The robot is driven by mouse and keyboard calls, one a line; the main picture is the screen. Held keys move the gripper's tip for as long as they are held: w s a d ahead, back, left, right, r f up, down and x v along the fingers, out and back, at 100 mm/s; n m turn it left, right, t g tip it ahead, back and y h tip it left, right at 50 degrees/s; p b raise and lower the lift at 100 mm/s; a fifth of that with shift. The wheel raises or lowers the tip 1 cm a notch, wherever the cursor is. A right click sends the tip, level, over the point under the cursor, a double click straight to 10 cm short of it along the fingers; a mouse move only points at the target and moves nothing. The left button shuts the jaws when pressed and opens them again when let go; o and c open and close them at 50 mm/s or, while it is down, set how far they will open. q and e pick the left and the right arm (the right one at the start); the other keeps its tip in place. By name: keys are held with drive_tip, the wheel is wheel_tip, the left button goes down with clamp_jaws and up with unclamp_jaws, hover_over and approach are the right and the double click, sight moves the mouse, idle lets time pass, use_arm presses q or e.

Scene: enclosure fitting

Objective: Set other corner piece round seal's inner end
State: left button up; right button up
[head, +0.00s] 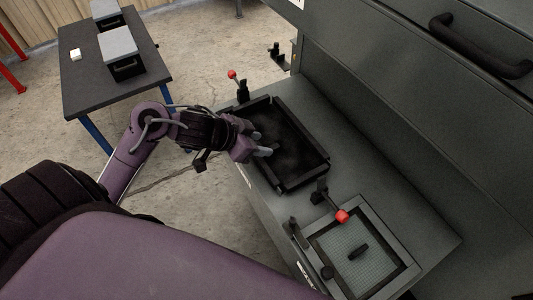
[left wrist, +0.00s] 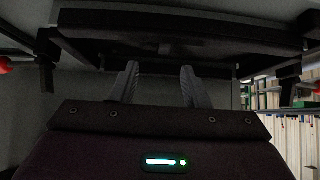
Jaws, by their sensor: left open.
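A black open-topped enclosure (head: 312,136) with raised edges sits on the grey bench, its inside dark. Its dark underside or edge spans the top of the left wrist view (left wrist: 180,20). My left gripper (head: 270,150) is over the enclosure's near-left edge in the head view. In the left wrist view its two grey fingers (left wrist: 157,72) stand apart with nothing between them. A small black piece (head: 358,252) lies on a mesh panel; I cannot tell if it is a corner piece. I cannot make out the seal or its inner end. My right gripper is not in view.
Red-knobbed clamps (head: 342,216) (head: 232,74) stand at the enclosure's near and far ends. A light-framed mesh panel (head: 335,240) is at the bench's near end. A grey cabinet (head: 400,110) rises behind. A dark table (head: 85,75) with two lidded boxes stands at far left.

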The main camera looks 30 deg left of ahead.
sight(276, 145)
use_arm(q)
drive_tip(key=x, duration=0.3)
drive_tip(key=b+x, duration=0.1)
drive_tip(key=x, duration=0.3)
drive_tip(key=shift+w+a, duration=0.1)
drive_tip(key=shift+a, duration=0.15)
drive_tip(key=shift+w+d+f, duration=0.1)
drive_tip(key=shift+w, duration=0.05)
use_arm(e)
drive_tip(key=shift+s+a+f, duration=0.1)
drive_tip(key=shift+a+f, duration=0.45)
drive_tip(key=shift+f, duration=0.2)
use_arm(q)
drive_tip(key=shift+c, duration=0.3)
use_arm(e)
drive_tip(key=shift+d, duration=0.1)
use_arm(q)
clamp_jaws()
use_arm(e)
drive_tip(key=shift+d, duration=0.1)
